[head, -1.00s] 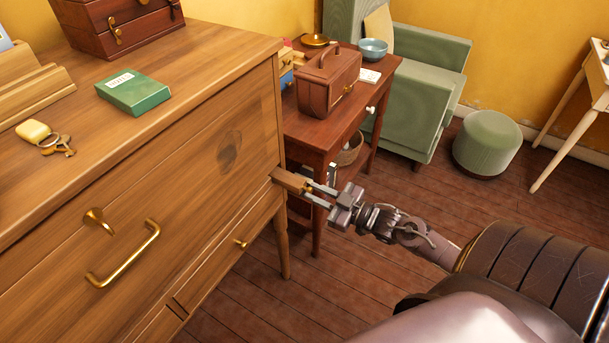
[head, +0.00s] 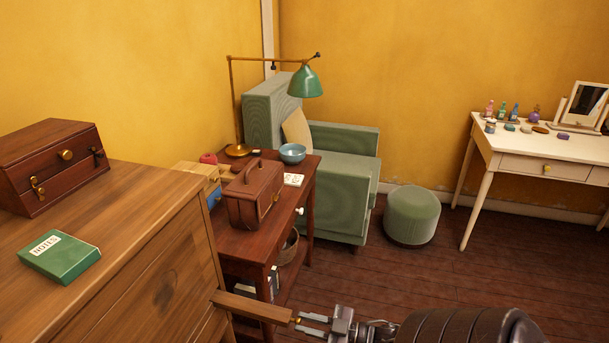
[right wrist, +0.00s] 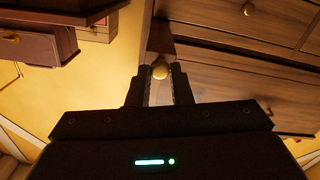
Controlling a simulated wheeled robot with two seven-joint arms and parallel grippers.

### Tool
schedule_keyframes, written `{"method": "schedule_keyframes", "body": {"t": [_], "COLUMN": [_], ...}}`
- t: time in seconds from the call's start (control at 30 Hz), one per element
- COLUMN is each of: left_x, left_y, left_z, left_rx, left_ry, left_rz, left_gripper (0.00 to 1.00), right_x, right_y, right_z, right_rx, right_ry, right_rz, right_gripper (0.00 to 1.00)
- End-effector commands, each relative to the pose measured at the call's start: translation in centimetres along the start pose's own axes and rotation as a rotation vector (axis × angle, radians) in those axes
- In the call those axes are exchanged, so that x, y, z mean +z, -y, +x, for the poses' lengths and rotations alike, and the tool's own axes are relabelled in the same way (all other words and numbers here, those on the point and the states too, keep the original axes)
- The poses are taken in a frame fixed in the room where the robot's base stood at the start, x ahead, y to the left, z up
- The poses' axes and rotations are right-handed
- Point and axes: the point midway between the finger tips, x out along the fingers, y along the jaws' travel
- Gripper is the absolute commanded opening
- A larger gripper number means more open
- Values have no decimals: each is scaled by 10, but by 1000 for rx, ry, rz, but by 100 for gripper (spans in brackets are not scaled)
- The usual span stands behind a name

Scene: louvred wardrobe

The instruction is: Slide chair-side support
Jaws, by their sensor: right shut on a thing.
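The support is a wooden bar (head: 250,306) that sticks out from the front of the wooden bureau (head: 130,255), near its right edge. A small brass knob (head: 296,321) is on the bar's end. My right gripper (head: 308,323) is shut on this knob, its two fingers on either side of it. In the right wrist view the knob (right wrist: 160,70) sits between the fingertips (right wrist: 159,82). My left gripper is not in view.
A green armchair (head: 345,165), round stool (head: 412,215) and white dressing table (head: 550,160) stand farther back. Floor between is clear.

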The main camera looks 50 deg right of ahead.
Motion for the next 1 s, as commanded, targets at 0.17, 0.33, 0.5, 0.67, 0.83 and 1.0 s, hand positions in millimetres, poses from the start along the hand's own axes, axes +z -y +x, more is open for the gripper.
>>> {"method": "schedule_keyframes", "body": {"t": [0.17, 0.33, 0.5, 0.67, 0.83, 1.0], "left_x": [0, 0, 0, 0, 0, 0], "left_y": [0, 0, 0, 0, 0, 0], "left_z": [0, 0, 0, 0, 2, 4], "left_rx": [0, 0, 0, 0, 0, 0], "left_ry": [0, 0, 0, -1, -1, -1], "left_rz": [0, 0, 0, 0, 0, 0], "left_gripper": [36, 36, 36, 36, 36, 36], "right_x": [2, 1, 1, 2, 3, 2], "right_y": [1, 0, 0, 1, 1, 1], "right_z": [-3, -2, -1, -12, -42, -68], "right_rx": [0, 0, 0, 0, 1, 2], "right_ry": [5, 4, 3, 6, 7, 7], "right_rz": [2, 1, 1, 2, 3, 2], "right_gripper": [28, 41, 41, 41, 41, 41]}}
